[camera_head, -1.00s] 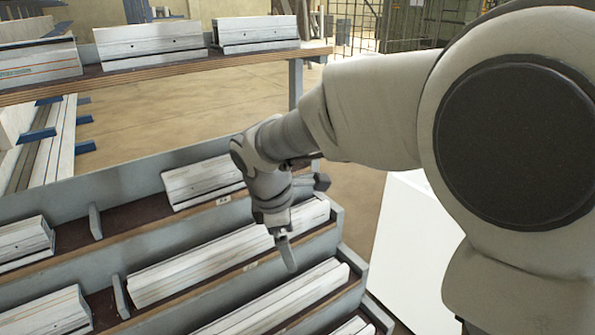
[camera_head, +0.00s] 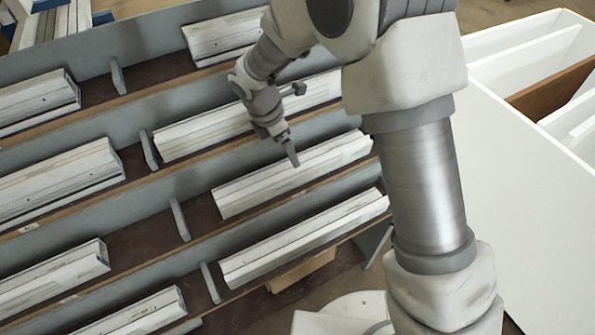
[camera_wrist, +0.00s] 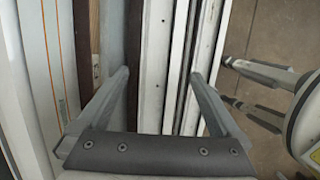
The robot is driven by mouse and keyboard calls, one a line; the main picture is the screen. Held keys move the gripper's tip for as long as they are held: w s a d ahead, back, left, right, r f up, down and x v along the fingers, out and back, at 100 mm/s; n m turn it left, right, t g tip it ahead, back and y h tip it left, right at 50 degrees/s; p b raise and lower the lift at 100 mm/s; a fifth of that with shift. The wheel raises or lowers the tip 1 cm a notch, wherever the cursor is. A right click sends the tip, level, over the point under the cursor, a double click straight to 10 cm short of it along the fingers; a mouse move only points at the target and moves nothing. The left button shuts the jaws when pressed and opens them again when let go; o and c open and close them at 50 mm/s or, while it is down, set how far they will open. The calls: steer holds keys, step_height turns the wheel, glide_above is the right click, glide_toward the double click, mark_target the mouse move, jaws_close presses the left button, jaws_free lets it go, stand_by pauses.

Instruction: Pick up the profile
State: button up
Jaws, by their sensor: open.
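Several pale, long profiles lie in rows on a stepped grey rack. In the head view my gripper (camera_head: 291,154) points down in front of a profile (camera_head: 295,178) on a middle step. In the wrist view my gripper (camera_wrist: 160,80) is open, with its two fingers apart. A white, grooved profile (camera_wrist: 152,60) runs lengthwise between and below the fingers. Nothing is held between them. Whether the fingertips touch the profile or hang above it cannot be told.
Other profiles lie above (camera_head: 235,115) and below (camera_head: 305,235) on neighbouring steps. Small grey dividers (camera_head: 180,219) stand between profiles along the steps. A white table (camera_head: 525,200) stands to the right.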

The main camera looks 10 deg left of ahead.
steer(key=b+x, duration=0.1)
steer(key=x, duration=0.7)
steer(key=shift+d+f, duration=0.1)
steer(key=shift+d, duration=0.05)
jaws_close()
stand_by(0.3)
